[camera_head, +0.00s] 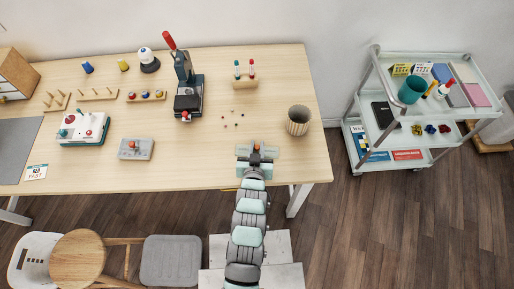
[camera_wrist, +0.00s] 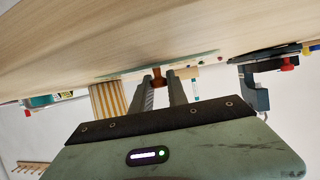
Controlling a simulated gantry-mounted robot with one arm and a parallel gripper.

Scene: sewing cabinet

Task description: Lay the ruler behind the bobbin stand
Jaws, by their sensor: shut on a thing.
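My gripper (camera_head: 256,158) is over the table near its front right edge. In the wrist view, its fingers (camera_wrist: 160,84) are shut on a small brown-red grip. A thin, pale green see-through ruler (camera_head: 272,154) seems joined to this grip; it shows nearly edge-on in the wrist view (camera_wrist: 120,75). I cannot tell whether the ruler touches the table. A low wooden stand with a few coloured bobbins (camera_head: 146,97), which looks like the bobbin stand, is at the back left of the table, well away from my gripper.
A ribbed cup (camera_head: 298,120) stands right of my gripper. A dark press with a red handle (camera_head: 188,94) and a grey block (camera_head: 136,149) are to the left. Peg racks (camera_head: 97,95) stand left of the bobbins. Tiny red bits (camera_head: 233,115) lie mid-table. The front middle is clear.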

